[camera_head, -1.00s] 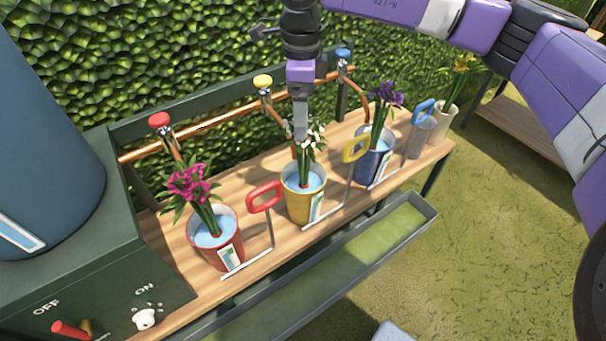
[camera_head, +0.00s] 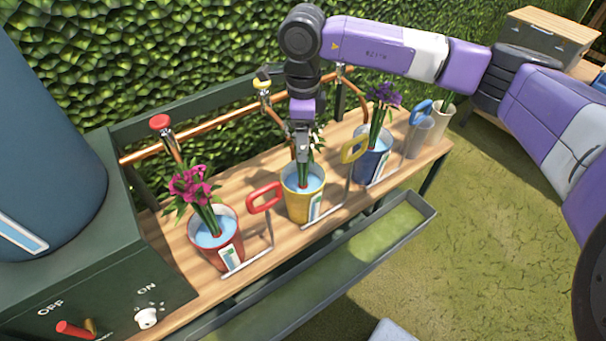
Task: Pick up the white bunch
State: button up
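The white bunch (camera_head: 316,140) stands with its green stems in the water of the yellow pot (camera_head: 299,204), in the middle of the wooden bench. Most of its white flowers are hidden behind my gripper. My gripper (camera_head: 303,158) points down from above, right at the bunch, with its fingertips level with the flowers and upper stems. I see the fingers nearly edge-on, so I cannot tell whether they are open or closed around the stems.
A red pot (camera_head: 229,243) with magenta flowers (camera_head: 192,187) stands left. A blue pot (camera_head: 371,165) with purple flowers (camera_head: 383,97) stands right. Red (camera_head: 264,196) and yellow (camera_head: 355,148) handles rise close beside the yellow pot. A copper pipe (camera_head: 213,120) with taps runs behind.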

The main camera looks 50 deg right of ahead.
grip_shut()
jog(key=shift+r, duration=0.1)
notch_tip(320, 180, up, 20)
jog(key=b, duration=0.1)
dwell(0.5)
dwell(0.5)
